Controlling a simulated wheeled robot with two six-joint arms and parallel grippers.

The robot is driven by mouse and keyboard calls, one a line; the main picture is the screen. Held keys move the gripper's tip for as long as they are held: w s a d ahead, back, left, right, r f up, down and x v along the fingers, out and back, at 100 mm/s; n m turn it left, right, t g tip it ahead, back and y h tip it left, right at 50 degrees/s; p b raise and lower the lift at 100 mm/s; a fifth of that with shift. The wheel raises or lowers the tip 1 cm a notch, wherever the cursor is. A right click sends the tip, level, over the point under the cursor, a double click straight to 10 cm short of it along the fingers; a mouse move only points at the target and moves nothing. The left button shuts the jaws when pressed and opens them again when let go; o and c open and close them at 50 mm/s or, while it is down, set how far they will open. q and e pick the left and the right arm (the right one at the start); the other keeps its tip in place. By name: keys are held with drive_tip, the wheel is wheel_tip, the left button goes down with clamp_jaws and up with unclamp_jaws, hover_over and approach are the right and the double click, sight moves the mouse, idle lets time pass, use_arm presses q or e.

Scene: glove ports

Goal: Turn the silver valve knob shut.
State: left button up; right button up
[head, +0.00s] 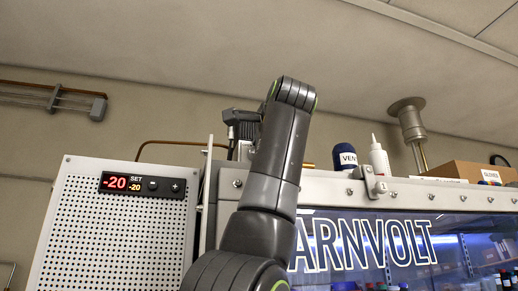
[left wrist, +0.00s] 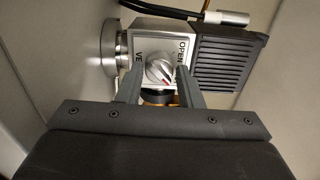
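The silver valve knob (left wrist: 160,70) is round with a grip bar and a red mark, on a silver valve body with "OPEN" lettering and a partly covered label starting "VE". My left gripper (left wrist: 160,75) is open, its two fingers on either side of the knob with what looks like a small gap at each side. I cannot tell whether they touch it. In the head view my left arm rises in front of the cabinet and hides the gripper and knob; a dark valve block (head: 241,118) shows beside the arm. My right gripper is in neither view.
A dark ribbed housing (left wrist: 226,60) and cables adjoin the valve, with a round flange (left wrist: 110,45) at its left. In the head view a perforated panel (head: 115,235) reads -20.

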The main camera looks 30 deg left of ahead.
use_arm(q)
drive_tip(key=shift+o, duration=1.4)
drive_tip(key=shift+s+d+f, duration=0.1)
drive_tip(key=shift+s+d, duration=0.15)
drive_tip(key=b+v, duration=0.4)
drive_tip(key=v, duration=1.2)
drive_tip(key=shift+s+d, duration=0.15)
drive_tip(key=shift+d, duration=0.2)
drive_tip(key=shift+a, duration=0.1)
